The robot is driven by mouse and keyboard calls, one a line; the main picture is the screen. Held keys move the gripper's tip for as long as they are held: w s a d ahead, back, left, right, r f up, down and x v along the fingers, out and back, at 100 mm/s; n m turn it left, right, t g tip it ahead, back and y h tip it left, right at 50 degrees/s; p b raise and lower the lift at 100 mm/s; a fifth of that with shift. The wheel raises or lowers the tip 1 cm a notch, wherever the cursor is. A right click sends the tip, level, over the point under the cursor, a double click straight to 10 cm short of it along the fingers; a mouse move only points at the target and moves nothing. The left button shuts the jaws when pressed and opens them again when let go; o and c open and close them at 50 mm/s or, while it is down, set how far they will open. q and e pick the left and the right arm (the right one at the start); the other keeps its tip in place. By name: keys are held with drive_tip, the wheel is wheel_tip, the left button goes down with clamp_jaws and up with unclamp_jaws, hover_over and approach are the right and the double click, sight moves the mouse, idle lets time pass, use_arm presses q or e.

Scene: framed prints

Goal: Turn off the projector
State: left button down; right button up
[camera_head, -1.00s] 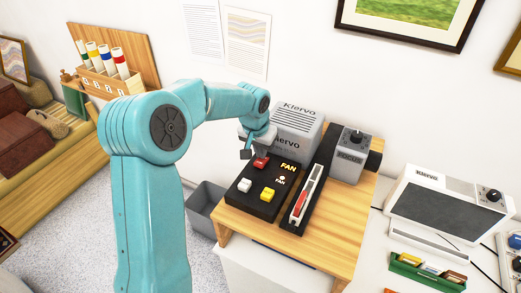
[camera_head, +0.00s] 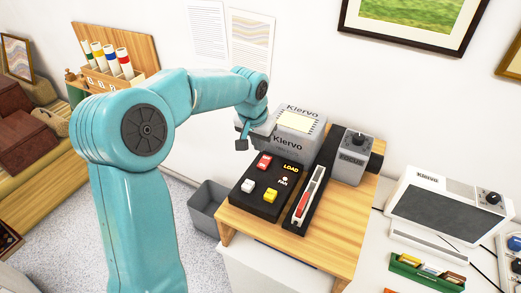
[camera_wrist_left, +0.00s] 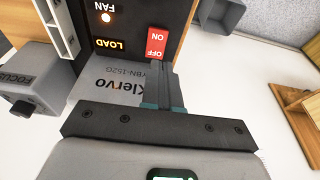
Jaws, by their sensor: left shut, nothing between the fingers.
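The grey Klervo projector (camera_head: 290,143) stands on a wooden-topped stand, with a pale, bright patch on its top. Its black control panel (camera_head: 242,199) carries a red rocker switch (camera_head: 264,162), a white button (camera_head: 248,186) and a yellow button (camera_head: 271,195). A lit LOAD sign (camera_head: 291,168) sits beside the switch, above a small FAN lamp (camera_head: 282,180). The wrist view shows ON and OFF on the red switch (camera_wrist_left: 158,41). My left gripper (camera_head: 242,144) is shut and empty, above and behind the switch, apart from it. My right gripper is out of view.
A red-marked slider (camera_head: 305,194) and a FOCUS knob box (camera_head: 353,155) stand right of the panel. A grey bin (camera_head: 209,201) is left of the stand. Another Klervo device (camera_head: 438,200) and a green tray (camera_head: 423,271) lie right on a white table.

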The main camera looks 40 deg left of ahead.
use_arm(q)
drive_tip(key=v, duration=0.7)
drive_tip(key=t+b, duration=0.1)
drive_tip(key=b, duration=0.1)
approach(265, 157)
drive_tip(key=x, duration=0.5)
drive_tip(key=shift+w+f, duration=0.1)
drive_tip(key=shift+f, duration=0.65)
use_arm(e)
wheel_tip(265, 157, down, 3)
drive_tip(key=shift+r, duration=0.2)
use_arm(q)
drive_tip(key=shift+w, duration=0.1)
